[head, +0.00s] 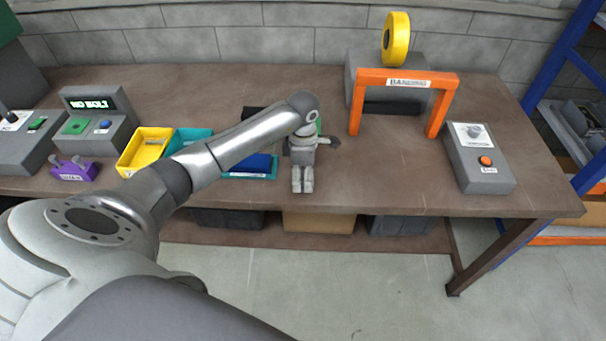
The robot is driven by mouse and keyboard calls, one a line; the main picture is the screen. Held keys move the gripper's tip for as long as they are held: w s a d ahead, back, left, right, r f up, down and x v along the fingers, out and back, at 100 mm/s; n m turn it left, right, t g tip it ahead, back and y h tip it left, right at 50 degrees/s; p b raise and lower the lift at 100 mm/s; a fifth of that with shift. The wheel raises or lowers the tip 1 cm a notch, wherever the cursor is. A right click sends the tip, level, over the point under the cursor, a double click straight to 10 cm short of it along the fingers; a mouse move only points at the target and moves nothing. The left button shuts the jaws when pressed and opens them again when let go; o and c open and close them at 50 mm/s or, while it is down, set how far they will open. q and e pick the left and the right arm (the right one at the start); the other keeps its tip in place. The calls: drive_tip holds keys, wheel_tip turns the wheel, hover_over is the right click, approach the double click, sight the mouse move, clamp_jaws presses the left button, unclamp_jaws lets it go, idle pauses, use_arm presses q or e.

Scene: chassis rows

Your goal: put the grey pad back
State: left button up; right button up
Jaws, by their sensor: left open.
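My left gripper (302,184) hangs over the front part of the brown workbench (400,190), fingers pointing down. It is open, with its two pale grey fingers close together in this view. I see nothing between them. I cannot make out a grey pad anywhere; my left arm and gripper cover part of the bench. A blue item (259,163) lies in a teal tray (248,177) just left of the gripper, partly behind my arm. My right gripper is not in view.
An orange frame (365,76) with a yellow ring (397,35) above stands right of the gripper. A grey control box (481,170) is farther right. A yellow bin (145,150), a purple holder (72,171) and a display box (95,115) stand left. Bench space before the orange frame is clear.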

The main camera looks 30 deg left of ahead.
sight(303, 175)
use_arm(q)
drive_tip(key=shift+w+r, duration=0.1)
drive_tip(key=shift+r, duration=0.3)
wheel_tip(303, 175, up, 11)
drive_tip(key=b, duration=0.3)
drive_tip(key=shift+r, duration=0.2)
